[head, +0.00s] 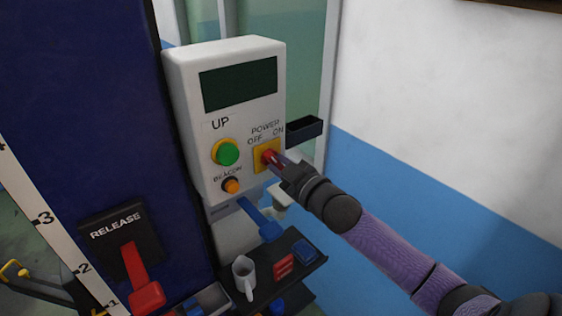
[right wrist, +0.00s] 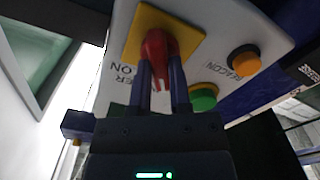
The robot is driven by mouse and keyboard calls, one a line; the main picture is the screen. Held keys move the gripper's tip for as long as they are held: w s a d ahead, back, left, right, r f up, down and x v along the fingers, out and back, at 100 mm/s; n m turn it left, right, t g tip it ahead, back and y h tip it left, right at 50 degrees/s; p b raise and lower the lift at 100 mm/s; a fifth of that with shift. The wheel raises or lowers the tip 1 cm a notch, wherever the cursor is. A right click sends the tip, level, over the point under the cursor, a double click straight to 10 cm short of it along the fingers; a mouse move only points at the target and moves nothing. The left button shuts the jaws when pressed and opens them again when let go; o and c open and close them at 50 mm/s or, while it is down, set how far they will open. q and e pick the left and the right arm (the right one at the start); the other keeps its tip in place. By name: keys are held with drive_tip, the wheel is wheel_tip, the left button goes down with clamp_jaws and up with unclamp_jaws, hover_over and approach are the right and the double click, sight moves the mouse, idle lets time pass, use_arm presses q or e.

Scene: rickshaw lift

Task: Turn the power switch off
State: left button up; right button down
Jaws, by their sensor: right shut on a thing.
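The power switch is a red knob (right wrist: 158,50) on a yellow square plate (head: 262,149), on the white control box (head: 187,110). OFF is printed above its left and ON above its right. My right gripper (head: 277,162) reaches in from the right at the knob. In the right wrist view its two fingers (right wrist: 161,82) are shut on the red knob, one on each side. The knob's pointing direction is partly hidden by the fingers. My left gripper is not in view.
A green UP button (head: 228,152) and an orange BEACON button (head: 232,186) sit left of the switch. A red release lever (head: 140,275) is at lower left. The blue-and-white wall at right is clear.

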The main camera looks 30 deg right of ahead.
drive_tip(key=shift+n, duration=0.9)
drive_tip(key=c, duration=0.6)
unclamp_jaws()
drive_tip(key=shift+o, duration=0.2)
drive_tip(key=s, duration=1)
drive_tip(key=shift+d, duration=0.35)
